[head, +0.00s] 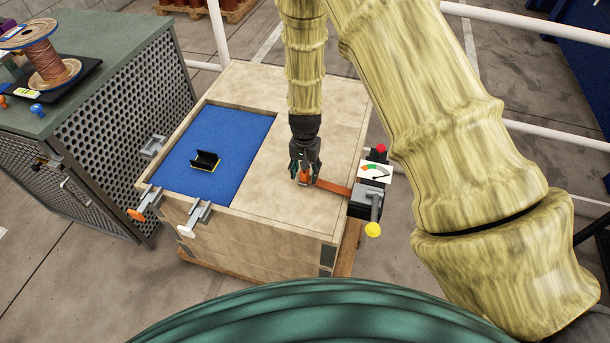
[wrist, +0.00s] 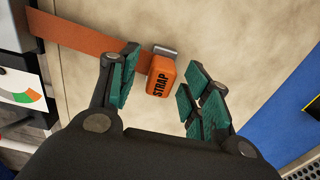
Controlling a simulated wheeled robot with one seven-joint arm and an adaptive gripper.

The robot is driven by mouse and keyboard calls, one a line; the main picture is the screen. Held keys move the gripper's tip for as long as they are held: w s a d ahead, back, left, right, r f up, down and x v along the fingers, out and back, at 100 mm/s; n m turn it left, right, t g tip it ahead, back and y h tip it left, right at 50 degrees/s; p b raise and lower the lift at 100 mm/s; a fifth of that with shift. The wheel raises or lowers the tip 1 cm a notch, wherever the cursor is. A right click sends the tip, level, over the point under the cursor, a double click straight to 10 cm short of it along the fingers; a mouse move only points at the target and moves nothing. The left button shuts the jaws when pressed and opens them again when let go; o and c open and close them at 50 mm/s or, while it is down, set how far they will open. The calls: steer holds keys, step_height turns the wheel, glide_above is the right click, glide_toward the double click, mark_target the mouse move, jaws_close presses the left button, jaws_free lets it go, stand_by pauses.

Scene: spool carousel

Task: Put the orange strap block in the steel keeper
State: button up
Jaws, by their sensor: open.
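The orange strap block (wrist: 160,78), marked STRAP, lies on the pale crate top with a grey metal piece at one end. In the head view the block (head: 304,177) is partly hidden by my gripper (head: 303,168). In the wrist view my gripper (wrist: 168,92) is open, its green-padded fingers on either side of the block with gaps visible. A flat orange strap (head: 333,187) runs from the block area to the tensioner at the right edge. A grey steel bracket (head: 153,146) on the crate's left edge looks like the keeper; I cannot tell for certain.
A black channel-shaped holder (head: 205,161) stands on the blue panel (head: 235,135). Clamps with orange (head: 137,214) and white (head: 186,231) handles sit on the near left edge. The tensioner (head: 368,200) has a yellow-knobbed lever. A green-topped cabinet (head: 110,45) stands left.

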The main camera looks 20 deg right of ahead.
steer(key=shift+w+f, duration=0.1)
steer(key=shift+f, duration=0.05)
steer(key=c, duration=0.6)
jaws_close()
